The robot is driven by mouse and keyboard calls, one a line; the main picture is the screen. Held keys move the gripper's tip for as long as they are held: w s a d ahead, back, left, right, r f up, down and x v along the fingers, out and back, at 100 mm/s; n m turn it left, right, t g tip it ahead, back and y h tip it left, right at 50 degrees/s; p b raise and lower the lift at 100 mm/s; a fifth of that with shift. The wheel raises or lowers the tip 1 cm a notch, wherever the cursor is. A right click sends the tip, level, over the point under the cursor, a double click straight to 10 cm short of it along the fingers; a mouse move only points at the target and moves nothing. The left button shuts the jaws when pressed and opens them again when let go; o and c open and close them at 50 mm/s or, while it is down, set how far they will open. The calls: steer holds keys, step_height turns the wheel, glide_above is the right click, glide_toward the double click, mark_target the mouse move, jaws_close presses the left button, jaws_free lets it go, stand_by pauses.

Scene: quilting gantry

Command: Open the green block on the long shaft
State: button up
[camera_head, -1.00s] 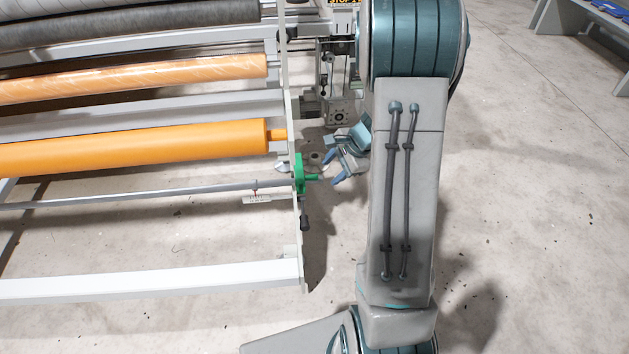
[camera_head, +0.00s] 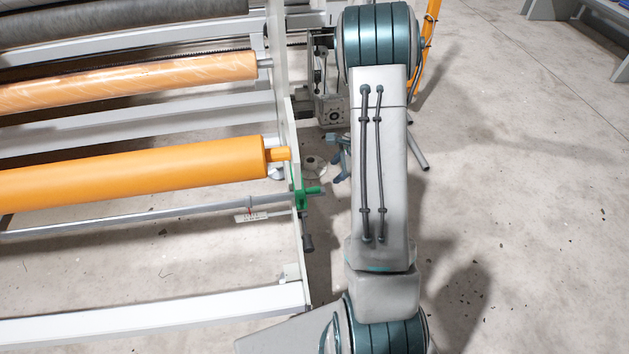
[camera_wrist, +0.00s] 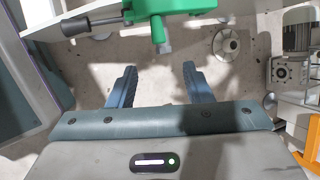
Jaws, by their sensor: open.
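The green block (camera_head: 299,193) sits on the end plate of the gantry, at the right end of the long thin shaft (camera_head: 150,217). A green stub sticks out from it to the right. In the wrist view the green block (camera_wrist: 175,8) is at the top edge, partly cut off, with its stub pointing down at the gripper. My gripper (camera_wrist: 155,85) is open and empty, its two blue-grey fingers apart and short of the stub, not touching it. In the head view my gripper (camera_head: 340,165) is mostly hidden behind my arm.
A dark handle (camera_head: 307,238) hangs below the block; it also shows in the wrist view (camera_wrist: 75,27). An orange roll (camera_head: 130,170) lies above the shaft. A white lower rail (camera_head: 150,318) runs in front. A round floor foot (camera_wrist: 227,43) and grey machinery (camera_wrist: 290,72) stand nearby. Floor at right is clear.

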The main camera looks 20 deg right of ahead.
mark_target(317, 188)
steer(key=b+x, duration=0.4)
steer(key=x, duration=0.9)
steer(key=shift+a+f, duration=0.1)
steer(key=shift+a, duration=0.15)
jaws_close()
